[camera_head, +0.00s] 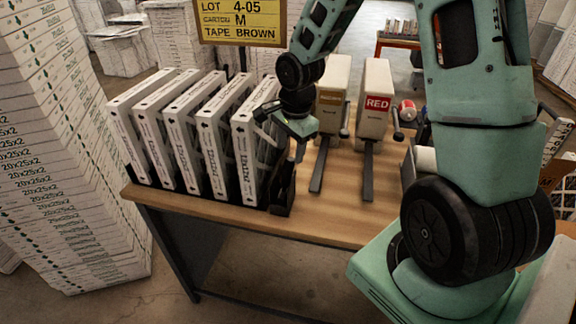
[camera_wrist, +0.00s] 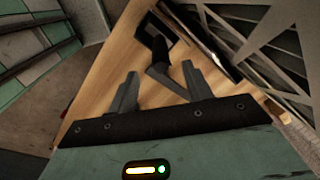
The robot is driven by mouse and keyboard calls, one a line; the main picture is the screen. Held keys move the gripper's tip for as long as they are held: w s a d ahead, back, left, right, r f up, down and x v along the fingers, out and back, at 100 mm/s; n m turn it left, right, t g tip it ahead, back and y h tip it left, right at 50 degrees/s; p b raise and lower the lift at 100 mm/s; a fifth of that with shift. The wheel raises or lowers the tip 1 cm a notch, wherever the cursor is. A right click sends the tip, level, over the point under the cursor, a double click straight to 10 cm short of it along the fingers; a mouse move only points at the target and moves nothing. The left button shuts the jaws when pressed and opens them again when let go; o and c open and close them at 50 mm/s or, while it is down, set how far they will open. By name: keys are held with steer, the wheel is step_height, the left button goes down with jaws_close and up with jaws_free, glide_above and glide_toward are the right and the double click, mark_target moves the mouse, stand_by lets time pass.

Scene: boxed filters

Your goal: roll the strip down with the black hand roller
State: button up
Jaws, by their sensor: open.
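My gripper (camera_head: 297,150) is open, pointing down over the table beside the last boxed filter (camera_head: 246,150). In the wrist view my gripper's fingers (camera_wrist: 159,78) are apart, with nothing held between them. A black angular piece (camera_wrist: 155,38) lies just beyond the fingertips in the wrist view. It looks like a handle with a frame and may be the hand roller; the head view shows a dark upright shape (camera_head: 284,192) below my gripper, at the table's front edge. I cannot tell whether they are the same thing. No tape strip can be made out clearly.
Several white boxed filters stand in a row on the wooden table (camera_head: 335,218). Brown (camera_head: 332,95) and red (camera_head: 375,98) labelled dispensers stand to their right. A sign (camera_head: 240,20) reads "TAPE BROWN". Stacked cartons (camera_head: 60,150) fill the left. Bare tabletop lies in front of the dispensers.

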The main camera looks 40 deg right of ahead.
mark_target(290, 160)
steer(key=f, duration=0.5)
steer(key=w+f, duration=0.1)
steer(key=f, duration=0.1)
steer(key=shift+f, duration=0.4)
jaws_close()
steer(key=c, duration=0.9)
jaws_free()
steer(key=shift+c, duration=0.8)
steer(key=shift+s+d+r+p, duration=0.1)
steer(key=shift+s+r+p, duration=0.05)
steer(key=shift+r+p, duration=0.3)
step_height(290, 160, up, 13)
steer(key=p, duration=1)
steer(key=shift+f, duration=0.15)
